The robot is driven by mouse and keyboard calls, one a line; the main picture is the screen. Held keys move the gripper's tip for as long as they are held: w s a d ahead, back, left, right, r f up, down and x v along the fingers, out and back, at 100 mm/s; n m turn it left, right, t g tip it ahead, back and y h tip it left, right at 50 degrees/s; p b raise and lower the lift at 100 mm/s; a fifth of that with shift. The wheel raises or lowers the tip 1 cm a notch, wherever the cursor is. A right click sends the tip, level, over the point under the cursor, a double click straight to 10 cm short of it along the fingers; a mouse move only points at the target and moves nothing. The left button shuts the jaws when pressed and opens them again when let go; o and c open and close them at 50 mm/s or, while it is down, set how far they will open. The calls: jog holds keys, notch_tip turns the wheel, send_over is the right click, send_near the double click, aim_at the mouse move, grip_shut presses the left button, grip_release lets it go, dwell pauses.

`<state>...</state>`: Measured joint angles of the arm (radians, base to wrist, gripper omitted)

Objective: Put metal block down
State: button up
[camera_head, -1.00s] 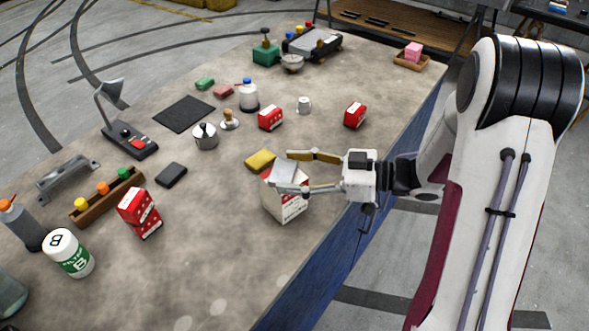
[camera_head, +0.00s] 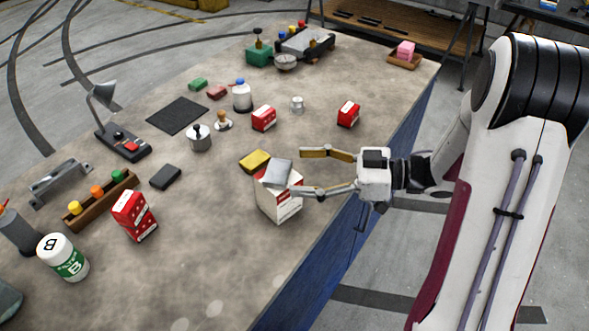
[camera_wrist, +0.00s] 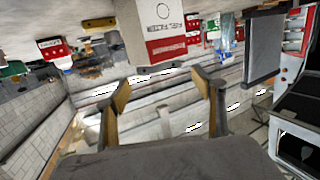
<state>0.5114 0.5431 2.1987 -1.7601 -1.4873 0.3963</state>
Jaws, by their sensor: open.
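The metal block (camera_head: 277,174), a plain silver-grey piece, rests on top of a white and red box (camera_head: 281,206) near the table's right edge in the head view. My gripper (camera_head: 298,171) is open and empty, just right of the block, with its fingers pointing left. The lower finger's tip overlaps the box's upper edge in the picture; I cannot tell if it touches. In the wrist view, the open fingers (camera_wrist: 161,90) have nothing between them, and a white and red box (camera_wrist: 160,30) shows beyond them. I cannot pick out the metal block there with certainty.
A yellow block (camera_head: 255,160) lies directly behind the box. Red boxes stand at the back (camera_head: 263,118), (camera_head: 348,113) and left (camera_head: 134,216). A metal pot (camera_head: 199,138) and dark block (camera_head: 166,177) stand farther left. The table's front middle is clear.

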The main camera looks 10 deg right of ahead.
jog(key=v, duration=0.8)
jog(key=shift+s, duration=0.1)
dwell(0.6)
jog(key=w+d+r+m+t+h, duration=0.1)
jog(key=w+d+r+t+h, duration=0.1)
jog(key=w+r+t+h, duration=0.3)
jog(key=w+d+m+t+h, duration=0.1)
jog(key=w+m+h, duration=0.15)
jog(key=w, duration=0.35)
jog(key=s+d+r+m+t+h, duration=0.1)
jog(key=s+d+r+m+h, duration=0.2)
jog(key=d+r+m+h, duration=0.4)
jog(key=s+a+f+m+g, duration=0.1)
jog(key=s+a, duration=0.3)
jog(key=s, duration=0.5)
jog(key=s+a+f+m+g, duration=0.1)
jog(key=s+a+f+g, duration=0.1)
jog(key=s, duration=0.7)
jog(key=s+a+f+m+g, duration=0.1)
jog(key=s+a+g, duration=0.3)
jog(key=s, duration=0.5)
jog(key=a+f, duration=0.1)
jog(key=a, duration=0.1)
jog(key=shift+a+f+h, duration=0.35)
